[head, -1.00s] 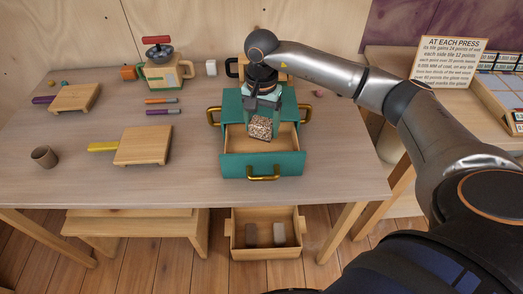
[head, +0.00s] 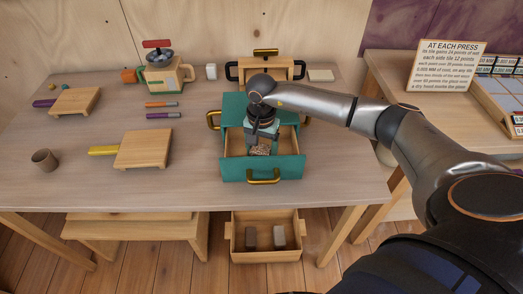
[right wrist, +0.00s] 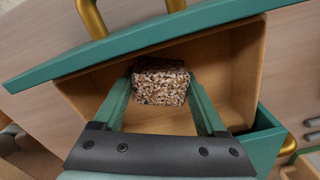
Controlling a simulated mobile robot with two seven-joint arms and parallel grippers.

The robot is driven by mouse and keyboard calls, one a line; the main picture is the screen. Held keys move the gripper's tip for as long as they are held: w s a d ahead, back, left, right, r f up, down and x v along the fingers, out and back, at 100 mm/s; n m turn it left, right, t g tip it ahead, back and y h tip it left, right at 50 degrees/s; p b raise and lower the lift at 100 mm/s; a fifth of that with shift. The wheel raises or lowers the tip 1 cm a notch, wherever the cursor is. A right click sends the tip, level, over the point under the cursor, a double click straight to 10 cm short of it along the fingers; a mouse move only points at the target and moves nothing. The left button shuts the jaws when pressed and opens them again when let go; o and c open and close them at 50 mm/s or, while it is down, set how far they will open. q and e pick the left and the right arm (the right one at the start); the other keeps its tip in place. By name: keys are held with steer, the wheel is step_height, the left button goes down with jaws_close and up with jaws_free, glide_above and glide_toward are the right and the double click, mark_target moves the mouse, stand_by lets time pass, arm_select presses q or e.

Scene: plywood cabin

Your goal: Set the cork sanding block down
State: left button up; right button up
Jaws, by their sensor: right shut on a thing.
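The cork sanding block (head: 260,150) is a speckled brown and white block. My right gripper (head: 260,143) is shut on it and holds it inside the open drawer of the green box (head: 233,108). In the right wrist view the block (right wrist: 161,82) sits between the two green fingertips (right wrist: 160,90), over the wooden drawer floor (right wrist: 215,62). I cannot tell whether the block touches the floor. The green drawer front (head: 235,169) with its brass handle is pulled out toward me. My left gripper is not in view.
A second wooden box (head: 285,71) with dark handles stands behind the green one. Cutting boards (head: 145,146), a cup (head: 44,159), markers (head: 162,115) and a grinder (head: 163,72) lie to the left. A wooden crate (head: 265,256) with two blocks is below the table.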

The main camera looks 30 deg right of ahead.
mark_target(261, 148)
steer(key=o, duration=1.2)
steer(key=shift+o, duration=0.2)
step_height(261, 148, up, 12)
steer(key=shift+r, duration=0.15)
